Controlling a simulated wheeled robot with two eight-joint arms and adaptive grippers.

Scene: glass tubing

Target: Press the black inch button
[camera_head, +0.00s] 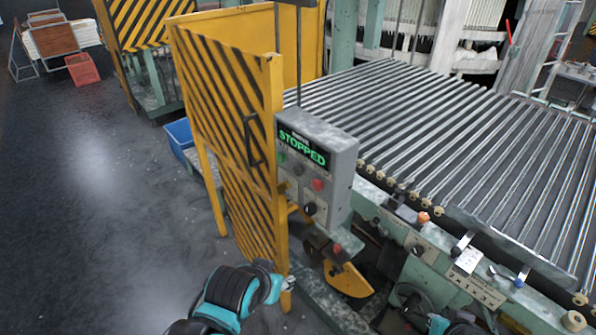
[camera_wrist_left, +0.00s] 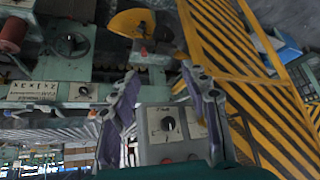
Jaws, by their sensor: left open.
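A grey control box (camera_head: 318,160) with a green "STOPPED" display stands beside the yellow-striped gate. A small dark button (camera_head: 298,170) sits between a green button (camera_head: 282,158) and a red button (camera_head: 317,185); its label is too small to read. A black rotary knob (camera_head: 309,208) is lower on the box. My left gripper (camera_head: 288,284) is below the box, apart from it. In the left wrist view my left gripper (camera_wrist_left: 161,72) is open and empty, with the panel's black knob (camera_wrist_left: 168,124) showing between its fingers. My right gripper is out of view.
The yellow-and-black gate (camera_head: 225,120) stands left of the box. The roller conveyor (camera_head: 460,140) spreads to the right, with machine controls (camera_head: 420,250) along its front. A yellow bracket (camera_head: 348,280) is below the box.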

